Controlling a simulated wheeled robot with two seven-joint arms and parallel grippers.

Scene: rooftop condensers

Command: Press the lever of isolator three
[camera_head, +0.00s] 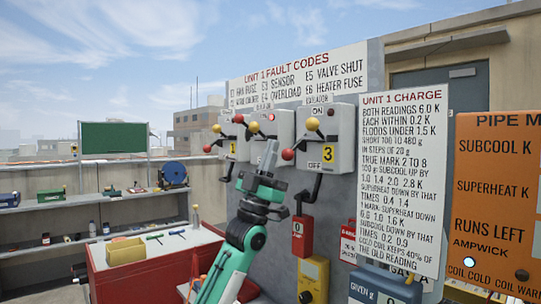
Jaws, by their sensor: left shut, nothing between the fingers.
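Isolator three (341,132) is a grey wall box with a yellow "3" plate, "ON" marked at its top and "OFF" lower down. A red ball knob (288,154) sticks out at its lower left, and a yellow ball knob (312,124) sits higher on its front. My left gripper (269,151) is shut and empty, pointing up in front of the second isolator (285,122). Its fingertips appear just left of the red knob; I cannot tell the depth gap. The gripper hides part of the second box. My right gripper is not in view.
Another isolator (236,142) hangs at the left of the row. A charge sign (403,180) and an orange board (497,200) stand at the right. Below are a red tag box (302,237), a yellow meter (314,279) and a red workbench (150,268).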

